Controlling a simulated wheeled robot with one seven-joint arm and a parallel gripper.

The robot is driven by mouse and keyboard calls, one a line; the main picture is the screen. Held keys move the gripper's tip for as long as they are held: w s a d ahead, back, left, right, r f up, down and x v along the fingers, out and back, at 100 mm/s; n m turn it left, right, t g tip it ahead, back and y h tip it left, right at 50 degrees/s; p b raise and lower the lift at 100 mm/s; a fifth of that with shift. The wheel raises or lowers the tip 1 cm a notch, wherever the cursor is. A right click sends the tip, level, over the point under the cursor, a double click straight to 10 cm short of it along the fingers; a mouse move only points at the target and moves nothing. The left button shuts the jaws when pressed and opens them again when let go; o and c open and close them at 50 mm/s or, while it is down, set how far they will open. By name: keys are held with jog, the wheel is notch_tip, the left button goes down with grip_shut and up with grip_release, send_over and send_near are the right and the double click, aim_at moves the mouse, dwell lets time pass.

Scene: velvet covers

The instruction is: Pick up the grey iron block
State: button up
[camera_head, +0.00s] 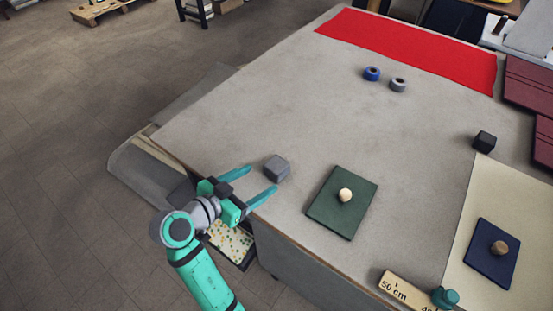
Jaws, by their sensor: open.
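The grey iron block (276,168) is a small grey cube on the left part of the table, near its front-left edge. My gripper (262,180) comes in from the lower left at the table's edge. Its two teal fingers are spread apart and point toward the block. The block is at or just beyond the fingertips, between their lines. I cannot tell whether a finger touches it, or how high the fingers are above the table.
A green board (326,215) with a pale round knob lies right of the block. A dark cube (484,141), a blue ring (372,73) and a grey ring (398,85) stand farther off. A navy board (484,262) lies at right. The table's middle (290,100) is clear.

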aim_at(277, 167)
jog(key=x, duration=1)
jog(key=shift+w+f, duration=0.1)
jog(key=shift+w, duration=0.2)
jog(key=shift+a, duration=0.1)
jog(key=shift+c, duration=0.4)
jog(key=c, duration=1.5)
jog(key=shift+w, duration=0.1)
grip_shut()
jog(key=shift+s+r, duration=0.2)
